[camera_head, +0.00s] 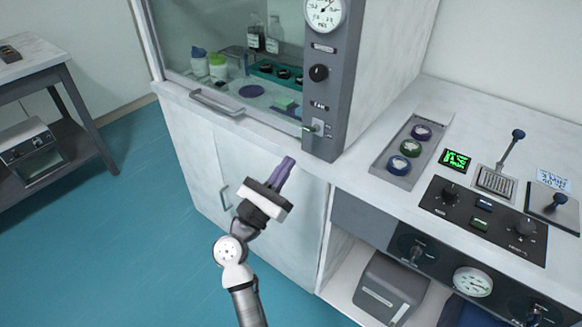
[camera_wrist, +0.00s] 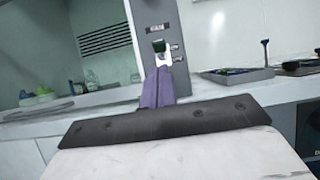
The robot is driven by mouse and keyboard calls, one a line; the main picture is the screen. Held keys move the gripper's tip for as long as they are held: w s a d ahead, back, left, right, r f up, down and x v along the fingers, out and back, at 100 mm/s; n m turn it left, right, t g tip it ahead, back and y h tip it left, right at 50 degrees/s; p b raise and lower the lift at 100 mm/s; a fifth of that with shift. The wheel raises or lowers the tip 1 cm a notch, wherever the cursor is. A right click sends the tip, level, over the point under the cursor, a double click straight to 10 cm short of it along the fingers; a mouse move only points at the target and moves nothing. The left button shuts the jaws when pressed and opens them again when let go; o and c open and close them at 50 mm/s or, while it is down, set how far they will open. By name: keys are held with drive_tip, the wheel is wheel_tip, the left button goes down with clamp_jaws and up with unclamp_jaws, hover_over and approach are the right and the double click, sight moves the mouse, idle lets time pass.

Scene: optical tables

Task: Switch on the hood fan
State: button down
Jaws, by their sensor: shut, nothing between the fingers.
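The fume hood's grey control post (camera_head: 326,80) stands at the hood's right front corner. Low on it, under a FAN label (camera_head: 320,106), is a small switch with a green-tipped lever (camera_head: 310,129). In the wrist view the green lever tip (camera_wrist: 159,46) shows just above my fingers, on a pale plate with small labels beside it. I cannot tell its setting surely. My gripper (camera_head: 289,161), with purple fingers, is shut and empty, in front of and below the switch, apart from it in the head view. The fingers (camera_wrist: 160,72) hide the lower plate in the wrist view.
A black knob (camera_head: 318,72) and a round gauge (camera_head: 324,12) sit higher on the post. The sash handle (camera_head: 216,102) is left. A tray of coloured caps (camera_head: 405,148) and a control panel (camera_head: 484,218) lie right. Bottles stand inside the hood.

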drive_tip(key=s+a+r+b, duration=0.1)
drive_tip(key=s+a+r, duration=0.1)
drive_tip(key=s+a, duration=0.2)
drive_tip(key=shift+s, duration=0.8)
drive_tip(key=shift+r, duration=0.1)
